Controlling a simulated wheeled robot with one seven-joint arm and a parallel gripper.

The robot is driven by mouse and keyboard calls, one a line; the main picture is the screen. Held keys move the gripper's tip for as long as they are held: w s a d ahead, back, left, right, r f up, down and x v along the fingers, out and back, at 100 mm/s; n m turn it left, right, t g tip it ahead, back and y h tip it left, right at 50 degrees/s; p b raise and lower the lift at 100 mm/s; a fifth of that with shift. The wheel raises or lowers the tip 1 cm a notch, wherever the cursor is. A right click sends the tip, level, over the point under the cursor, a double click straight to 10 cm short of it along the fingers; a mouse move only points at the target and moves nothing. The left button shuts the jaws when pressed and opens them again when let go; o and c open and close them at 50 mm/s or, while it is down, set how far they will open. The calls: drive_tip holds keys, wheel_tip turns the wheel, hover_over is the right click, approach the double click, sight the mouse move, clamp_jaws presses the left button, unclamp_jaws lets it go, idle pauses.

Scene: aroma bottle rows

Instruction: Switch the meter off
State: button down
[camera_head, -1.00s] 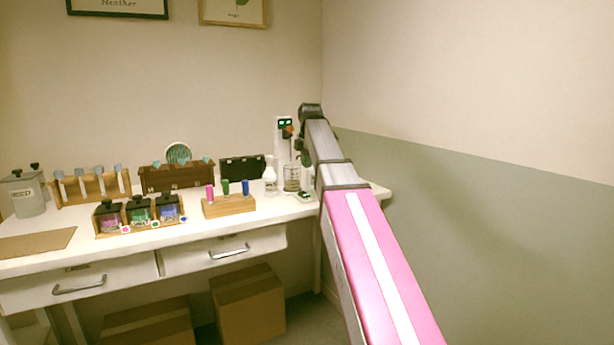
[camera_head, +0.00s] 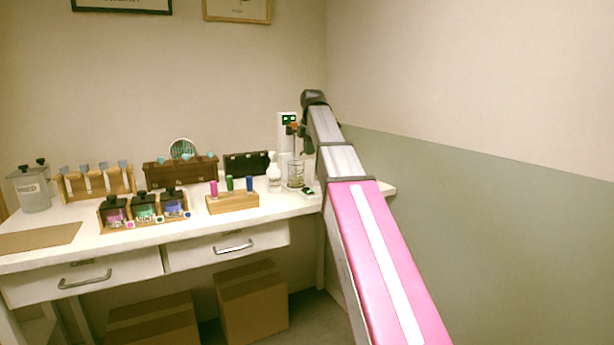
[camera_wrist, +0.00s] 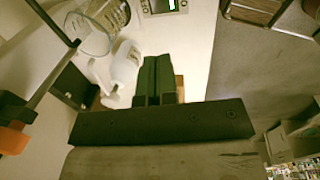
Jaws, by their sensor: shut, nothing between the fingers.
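In the head view my gripper is hard to make out beside the stand.
A white pump bottle (camera_wrist: 122,72) and a glass beaker (camera_wrist: 88,35) stand left of my fingers. A stand's rod with an orange part (camera_wrist: 14,138) is at far left. A wooden block with coloured vials (camera_head: 232,202) is further left. The table's edge runs close on the right.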

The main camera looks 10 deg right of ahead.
sight(305, 189)
drive_tip(key=shift+w+a, duration=0.2)
drive_tip(key=shift+w, duration=0.05)
drive_tip(key=shift+f, duration=0.1)
drive_tip(key=f, duration=0.4)
drive_tip(key=w+f, duration=0.1)
drive_tip(key=f, duration=0.8)
drive_tip(key=shift+w+a+f, duration=0.3)
drive_tip(key=shift+w+f, duration=0.05)
drive_tip(key=shift+w, duration=0.05)
